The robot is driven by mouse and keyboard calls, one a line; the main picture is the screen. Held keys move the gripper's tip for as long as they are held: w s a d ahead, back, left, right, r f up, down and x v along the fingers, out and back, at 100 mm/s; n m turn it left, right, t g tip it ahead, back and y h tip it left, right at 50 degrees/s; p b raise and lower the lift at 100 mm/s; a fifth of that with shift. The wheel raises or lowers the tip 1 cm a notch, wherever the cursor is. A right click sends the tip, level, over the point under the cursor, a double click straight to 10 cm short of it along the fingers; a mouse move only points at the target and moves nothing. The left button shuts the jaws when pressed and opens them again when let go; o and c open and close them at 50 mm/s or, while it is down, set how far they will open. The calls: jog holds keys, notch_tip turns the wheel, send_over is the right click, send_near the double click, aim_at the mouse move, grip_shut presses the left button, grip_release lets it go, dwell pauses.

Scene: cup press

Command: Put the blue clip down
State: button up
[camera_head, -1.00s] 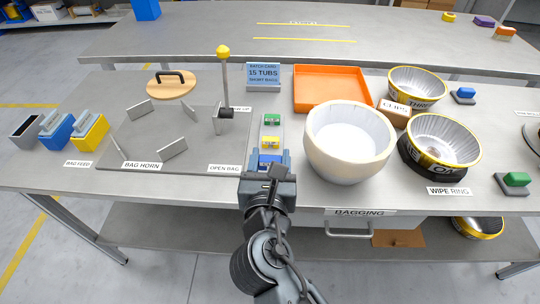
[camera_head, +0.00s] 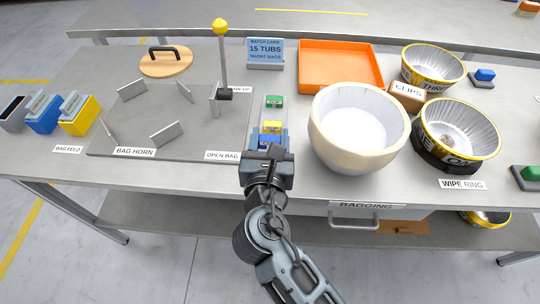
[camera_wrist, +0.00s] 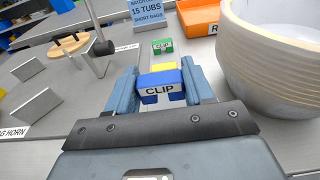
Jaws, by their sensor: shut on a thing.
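The blue clip (camera_wrist: 161,88), marked CLIP, sits between the two fingers of my gripper (camera_wrist: 162,90) in the wrist view. My gripper is shut on it. In the head view the clip (camera_head: 265,142) shows only partly, just beyond my gripper (camera_head: 267,152).
The cream bowl (camera_head: 333,152) stands close on the right. The bag horn plate (camera_head: 190,145) with upright metal pieces and a yellow-topped post (camera_head: 223,60) is on the left. An orange tray (camera_head: 340,68) and batch card (camera_head: 265,50) are behind.

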jog(key=shift+f, duration=2.6)
jog(key=shift+b, duration=0.3)
jog(key=shift+f, duration=0.2)
jog(key=o, duration=1)
jog(key=shift+s+f+b, duration=0.1)
jog(key=shift+s+b, duration=0.05)
jog(key=shift+b, duration=0.4)
